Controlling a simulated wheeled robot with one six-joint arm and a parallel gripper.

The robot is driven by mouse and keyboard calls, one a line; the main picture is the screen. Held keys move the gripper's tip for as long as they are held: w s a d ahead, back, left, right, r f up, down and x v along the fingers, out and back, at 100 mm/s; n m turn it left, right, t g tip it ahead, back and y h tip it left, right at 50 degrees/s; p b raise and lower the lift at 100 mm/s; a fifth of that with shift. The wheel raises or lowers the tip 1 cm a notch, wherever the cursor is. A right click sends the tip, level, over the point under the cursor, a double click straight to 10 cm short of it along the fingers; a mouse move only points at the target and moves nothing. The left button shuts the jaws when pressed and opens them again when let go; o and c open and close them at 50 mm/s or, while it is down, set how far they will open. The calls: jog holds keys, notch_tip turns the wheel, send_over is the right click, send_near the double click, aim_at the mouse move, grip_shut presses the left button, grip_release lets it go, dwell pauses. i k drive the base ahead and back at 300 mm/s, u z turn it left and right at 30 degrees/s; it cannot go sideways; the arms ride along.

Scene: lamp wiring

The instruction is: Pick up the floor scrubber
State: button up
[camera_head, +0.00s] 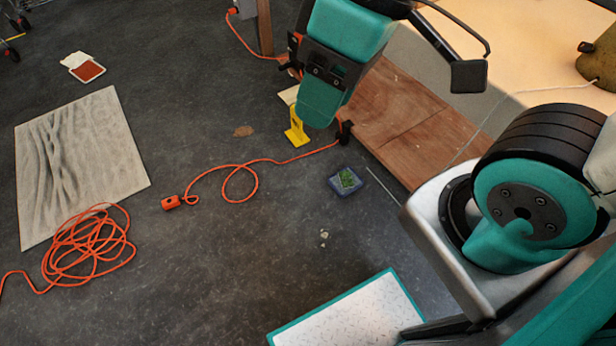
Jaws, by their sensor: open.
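My gripper (318,108) hangs at the upper middle, at the end of my teal and black arm. Its jaws are open; nothing shows held in them, though their far side is hidden. A small yellow upright piece (296,128) with a foot stands on the floor just below and left of my gripper, apart from it as far as I can tell. It may be the floor scrubber, but I cannot tell for sure. My gripper may hide part of it.
A small blue tray (345,181) with green bits lies beside a brown wooden board (410,130). A grey patterned sheet (75,150) lies at the left. The middle floor is mostly open.

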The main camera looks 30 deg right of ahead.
aim_at(346, 182)
jog(key=u, duration=0.25)
jog(key=i, duration=1.4)
jog(key=z, duration=0.75)
